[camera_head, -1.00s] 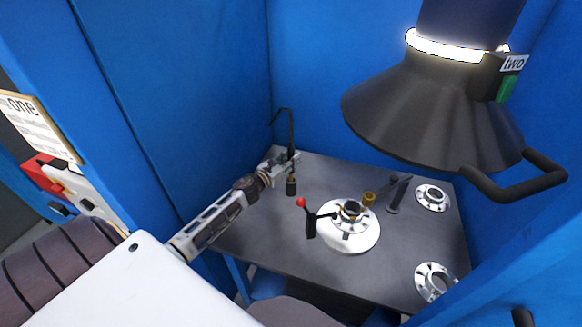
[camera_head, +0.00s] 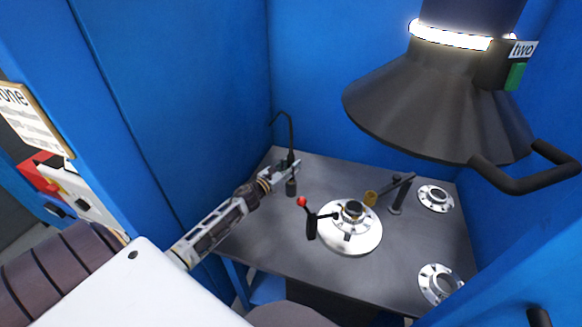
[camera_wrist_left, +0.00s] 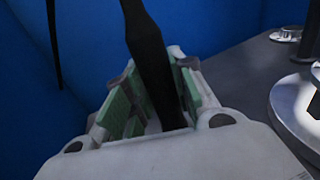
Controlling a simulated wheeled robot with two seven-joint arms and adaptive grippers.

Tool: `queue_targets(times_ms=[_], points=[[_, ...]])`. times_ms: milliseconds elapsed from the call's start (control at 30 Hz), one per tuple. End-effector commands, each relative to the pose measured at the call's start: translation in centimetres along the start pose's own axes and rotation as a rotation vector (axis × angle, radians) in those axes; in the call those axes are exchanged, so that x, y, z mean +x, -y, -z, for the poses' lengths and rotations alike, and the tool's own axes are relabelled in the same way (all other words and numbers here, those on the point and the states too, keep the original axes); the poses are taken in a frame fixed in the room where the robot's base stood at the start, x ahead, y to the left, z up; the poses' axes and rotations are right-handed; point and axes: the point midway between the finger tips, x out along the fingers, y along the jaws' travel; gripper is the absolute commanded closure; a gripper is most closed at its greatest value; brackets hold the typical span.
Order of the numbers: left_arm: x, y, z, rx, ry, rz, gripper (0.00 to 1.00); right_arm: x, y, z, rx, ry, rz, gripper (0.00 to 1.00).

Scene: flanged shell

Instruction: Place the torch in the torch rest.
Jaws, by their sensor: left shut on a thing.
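The torch (camera_head: 291,135) is black, with a thin neck that hooks left at the top. It stands roughly upright above the back left of the table in the head view. My left gripper (camera_head: 290,168) is shut on it. In the left wrist view the torch's dark handle (camera_wrist_left: 150,60) runs between the green-padded fingers. My right gripper is not in view.
The grey table (camera_head: 265,225) carries a white round plate (camera_head: 350,246) with a flanged part and a red-knobbed lever (camera_head: 310,222). A dark post (camera_head: 397,203) and two metal flanges (camera_head: 435,198) are on the right. A large dark hood (camera_head: 440,110) hangs above. Blue walls enclose the table.

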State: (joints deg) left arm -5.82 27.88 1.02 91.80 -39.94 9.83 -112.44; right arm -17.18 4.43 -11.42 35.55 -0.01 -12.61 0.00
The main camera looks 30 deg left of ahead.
Motion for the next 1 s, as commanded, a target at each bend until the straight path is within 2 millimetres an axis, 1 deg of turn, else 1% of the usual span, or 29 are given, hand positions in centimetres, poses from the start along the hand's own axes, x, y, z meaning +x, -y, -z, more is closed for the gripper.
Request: queue_targets(times_ms=[267, 300, 433, 467, 833, 1000], points=[[0.03, -0.01, 0.2, 0.001, 0.002, 0.0, 1.0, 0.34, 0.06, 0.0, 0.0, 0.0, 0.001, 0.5], [0.0, -0.01, 0.29, 0.0, 0.0, 0.0, 0.72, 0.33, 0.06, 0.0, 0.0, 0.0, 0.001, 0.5], [0.0, -0.01, 0.23, 0.0, 0.0, 0.0, 0.56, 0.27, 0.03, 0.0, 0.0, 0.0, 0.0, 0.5], [0.0, 0.0, 0.23, 0.0, 0.0, 0.0, 0.53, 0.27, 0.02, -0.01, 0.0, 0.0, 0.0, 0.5], [0.0, 0.0, 0.18, 0.0, 0.0, 0.0, 0.53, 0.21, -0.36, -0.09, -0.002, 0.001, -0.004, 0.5], [0.0, 0.0, -0.11, 0.0, 0.0, 0.0, 0.53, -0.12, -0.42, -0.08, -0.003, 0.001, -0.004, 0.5]])
